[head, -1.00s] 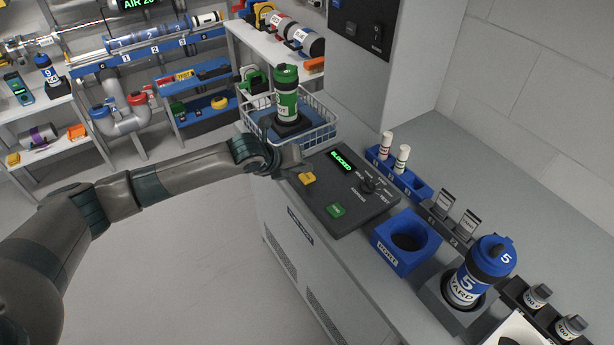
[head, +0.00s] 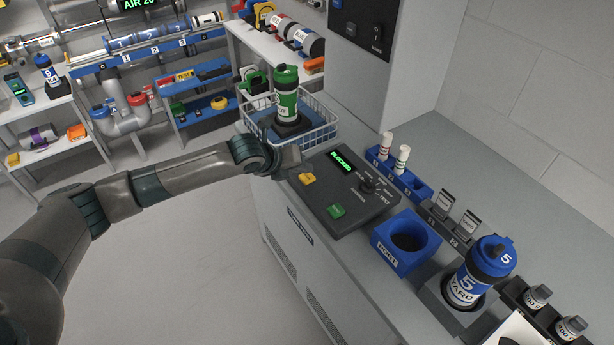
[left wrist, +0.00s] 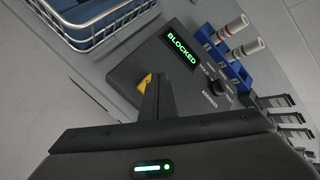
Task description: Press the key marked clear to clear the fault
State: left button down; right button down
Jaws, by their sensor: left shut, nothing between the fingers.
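The dark control panel (head: 350,208) lies on the counter, its green-lit display (head: 341,161) reading BLOCKED. A yellow key (head: 307,178) sits at its left edge and a green key (head: 336,211) at its front. Their markings are too small to read, so I cannot tell which one says clear. My left gripper (head: 291,157) is shut and empty, just beyond the yellow key and apart from it in the head view. In the left wrist view the shut fingers (left wrist: 158,92) partly hide the yellow key (left wrist: 145,82), and the display (left wrist: 181,49) also reads BLOCKED. My right gripper is out of view.
A wire basket (head: 326,134) with a green canister (head: 286,95) stands behind the panel. A dark knob (head: 367,186) is on the panel. Right of it are a blue vial rack (head: 416,187), a blue port block (head: 385,254) and a blue canister (head: 478,272).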

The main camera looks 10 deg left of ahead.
aim_at(304, 179)
pick_arm(q)
jog(key=shift+f, duration=0.9)
dwell(1.6)
jog(key=shift+r, duration=0.1)
jog(key=shift+r+p, duration=0.65)
jog(key=shift+r, duration=0.15)
jog(key=shift+r+p, duration=2.25)
jog(key=shift+r, duration=0.25)
